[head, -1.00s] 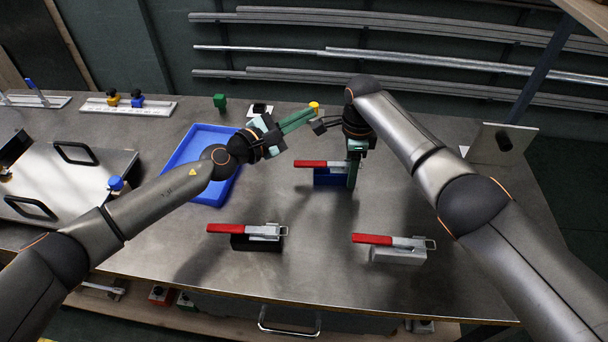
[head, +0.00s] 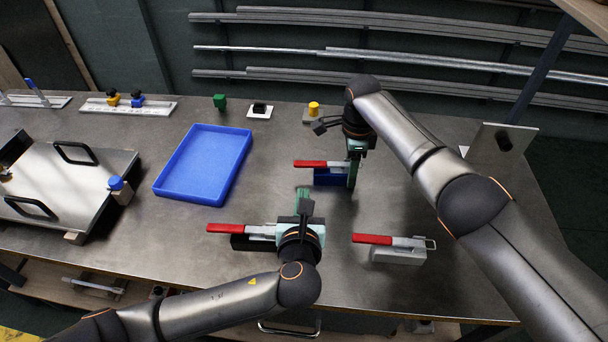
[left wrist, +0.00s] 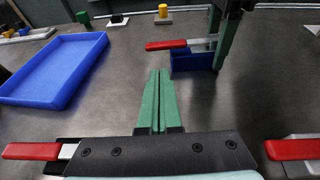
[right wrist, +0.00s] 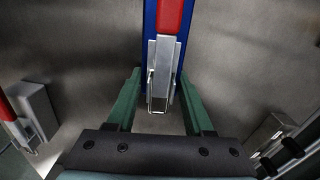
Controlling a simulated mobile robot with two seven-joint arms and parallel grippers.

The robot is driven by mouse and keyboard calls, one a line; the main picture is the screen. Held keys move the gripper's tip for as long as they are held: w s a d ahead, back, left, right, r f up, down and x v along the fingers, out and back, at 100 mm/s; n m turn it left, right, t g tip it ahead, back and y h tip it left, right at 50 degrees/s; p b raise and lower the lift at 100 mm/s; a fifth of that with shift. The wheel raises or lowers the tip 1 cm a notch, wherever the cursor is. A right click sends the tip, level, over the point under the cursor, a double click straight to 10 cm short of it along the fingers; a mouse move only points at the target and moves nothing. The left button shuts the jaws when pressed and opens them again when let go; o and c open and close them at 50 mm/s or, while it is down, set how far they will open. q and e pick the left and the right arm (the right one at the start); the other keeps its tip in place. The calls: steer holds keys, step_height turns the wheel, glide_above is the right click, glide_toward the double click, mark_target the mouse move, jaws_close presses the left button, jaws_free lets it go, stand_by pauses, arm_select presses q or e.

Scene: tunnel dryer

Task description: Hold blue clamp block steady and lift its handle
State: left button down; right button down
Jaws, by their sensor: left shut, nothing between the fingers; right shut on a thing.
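The blue clamp block (head: 328,178) stands on the table with its red handle (head: 311,164) lying flat and pointing left. My right gripper (head: 353,180) is shut on the block's right end from above. In the right wrist view its green fingers sit on either side of the blue block (right wrist: 150,20), with the metal clamp between them. My left gripper (head: 302,192) is shut and empty, low over the table, in front of and left of the blue block. In the left wrist view its fingertips (left wrist: 159,75) point towards the block (left wrist: 190,64) and are apart from it.
A black clamp block (head: 240,243) is beside my left gripper, partly hidden by it. A grey clamp block (head: 397,255) stands at the front right. A blue tray (head: 160,190) lies to the left. Bare table lies between the tray and the blue block.

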mark_target(323, 164)
arm_select(q)
steer(key=shift+s+f, duration=0.1)
steer(key=shift+s, duration=0.2)
steer(key=shift+w, duration=0.1)
steer(key=x, duration=1)
steer(key=shift+f, duration=0.1)
stand_by(0.3)
